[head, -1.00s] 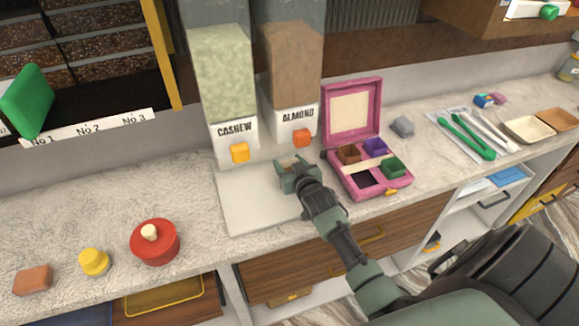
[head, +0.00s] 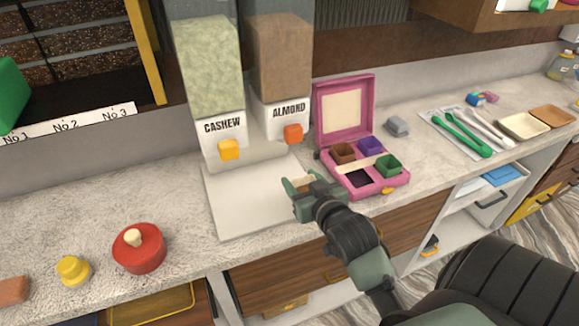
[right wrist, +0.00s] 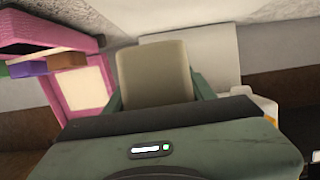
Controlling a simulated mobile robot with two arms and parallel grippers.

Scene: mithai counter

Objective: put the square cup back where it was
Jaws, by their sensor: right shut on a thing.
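My right gripper (head: 306,186) is shut on a square cup, tan in the head view (head: 319,188) and beige in the right wrist view (right wrist: 155,74). The gripper appears over the right edge of the pale board, just left of the pink box (head: 377,194). The box lid is open and stands up at the back. In the box sit a brown cup (head: 343,152), a purple cup (head: 370,145) and a green cup (head: 388,165). The box's front left compartment (head: 357,179) is dark and looks empty. My left gripper is not in view.
The cashew dispenser (head: 223,130) and almond dispenser (head: 288,117) stand behind the pale board (head: 245,210). A red lidded pot (head: 139,250) stands left on the counter.

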